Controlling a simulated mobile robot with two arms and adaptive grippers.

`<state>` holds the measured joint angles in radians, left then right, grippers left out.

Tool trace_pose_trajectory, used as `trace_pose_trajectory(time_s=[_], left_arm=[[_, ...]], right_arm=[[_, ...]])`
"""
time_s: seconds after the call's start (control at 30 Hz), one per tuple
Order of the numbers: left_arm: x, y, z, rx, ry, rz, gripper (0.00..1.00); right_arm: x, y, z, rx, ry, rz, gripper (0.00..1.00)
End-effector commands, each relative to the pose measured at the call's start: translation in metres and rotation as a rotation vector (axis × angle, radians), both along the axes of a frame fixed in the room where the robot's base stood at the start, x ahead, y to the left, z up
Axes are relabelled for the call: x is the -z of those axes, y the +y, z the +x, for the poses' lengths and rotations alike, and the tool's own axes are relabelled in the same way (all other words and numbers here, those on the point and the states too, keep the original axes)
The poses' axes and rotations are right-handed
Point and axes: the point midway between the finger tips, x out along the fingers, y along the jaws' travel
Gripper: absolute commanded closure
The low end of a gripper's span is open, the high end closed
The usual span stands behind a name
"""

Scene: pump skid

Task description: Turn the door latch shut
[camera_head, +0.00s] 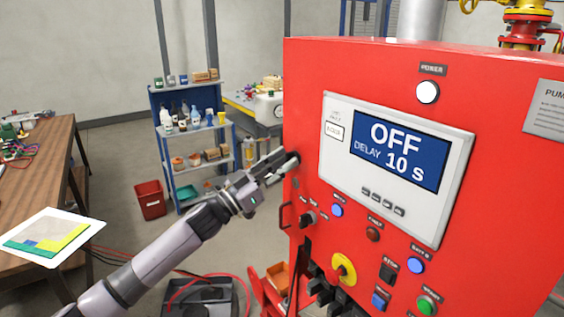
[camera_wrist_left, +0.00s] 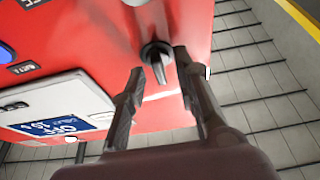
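The red control cabinet (camera_head: 310,90) fills the right of the head view. The door latch (camera_wrist_left: 158,58), a dark round knob with a short grey lever, sits on the red face in the left wrist view. My left gripper (camera_head: 283,165) is at the cabinet's left edge in the head view and largely covers the latch there. In the left wrist view its two fingers (camera_wrist_left: 160,68) are apart, one on each side of the latch lever. I cannot tell whether either finger touches it. My right gripper is not in view.
The door carries a display panel (camera_head: 400,155) reading OFF, a yellow-red emergency button (camera_head: 343,268) and several other buttons. A wooden bench (camera_head: 40,165) stands at left. A blue shelf (camera_head: 190,140) and a red bin (camera_head: 150,199) stand behind my arm.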

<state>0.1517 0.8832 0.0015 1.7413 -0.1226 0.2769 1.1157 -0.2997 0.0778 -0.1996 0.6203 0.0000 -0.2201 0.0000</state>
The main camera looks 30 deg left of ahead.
Motion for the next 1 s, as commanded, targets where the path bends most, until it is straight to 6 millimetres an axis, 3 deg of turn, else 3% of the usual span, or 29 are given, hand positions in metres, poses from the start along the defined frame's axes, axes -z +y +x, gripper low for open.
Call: trace_pose_trajectory(time_s=[0.1, 0.53, 1.0], left_arm=[[0.0003, -0.0001, -0.0001, 0.0, 0.0, -0.001, 0.72], [0.0001, -0.0001, -0.0003, 0.0, 0.0, -0.001, 1.0], [0.0005, 0.0001, -0.0003, 0.001, -0.004, 0.01, 1.0]], right_arm=[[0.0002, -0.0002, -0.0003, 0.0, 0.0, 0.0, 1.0], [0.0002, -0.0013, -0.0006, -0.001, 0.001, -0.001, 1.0], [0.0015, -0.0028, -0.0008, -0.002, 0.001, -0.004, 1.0]])
